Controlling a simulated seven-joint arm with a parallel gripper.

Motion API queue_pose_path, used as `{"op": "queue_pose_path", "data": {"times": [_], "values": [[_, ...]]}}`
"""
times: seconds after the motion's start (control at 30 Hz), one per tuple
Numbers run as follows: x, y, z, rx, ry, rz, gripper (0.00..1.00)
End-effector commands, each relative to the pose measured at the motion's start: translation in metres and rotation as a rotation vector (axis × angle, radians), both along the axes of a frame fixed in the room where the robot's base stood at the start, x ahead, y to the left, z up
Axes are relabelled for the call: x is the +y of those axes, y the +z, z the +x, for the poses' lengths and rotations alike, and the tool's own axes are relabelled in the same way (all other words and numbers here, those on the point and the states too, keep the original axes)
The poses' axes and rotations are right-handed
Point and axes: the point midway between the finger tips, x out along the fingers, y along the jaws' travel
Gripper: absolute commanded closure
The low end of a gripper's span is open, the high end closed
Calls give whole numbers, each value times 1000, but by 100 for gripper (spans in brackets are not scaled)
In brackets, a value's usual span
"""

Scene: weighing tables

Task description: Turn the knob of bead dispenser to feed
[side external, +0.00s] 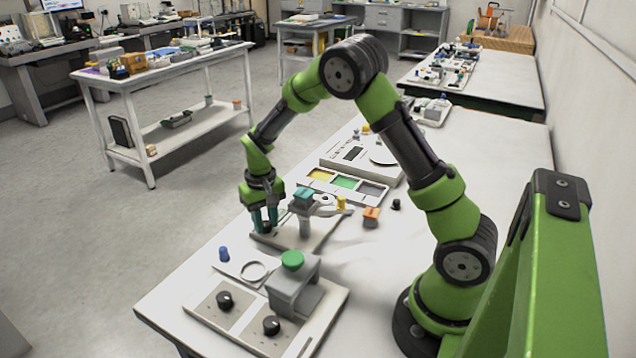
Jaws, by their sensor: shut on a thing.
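My gripper (264,221), with teal fingers, points down at the left end of a pale base plate (285,240) in the middle of the table. It is shut on a small dark knob (267,227), mostly hidden between the fingers. On the same plate stands a grey dispenser-like device (304,208) with a teal top. I cannot tell the knob's turn angle or read any labels.
Behind the gripper are a tray with coloured compartments (344,183) and a scale (353,154). An orange block (371,217) and a small black piece (396,204) lie to the right.

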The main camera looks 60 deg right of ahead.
Motion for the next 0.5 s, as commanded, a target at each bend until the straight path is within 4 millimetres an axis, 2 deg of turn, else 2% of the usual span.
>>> {"op": "queue_pose_path", "data": {"times": [0.2, 0.5], "values": [[0, 0, 0, 0, -187, 0, 99], [1, 0, 0, 0, -368, 0, 99]]}}
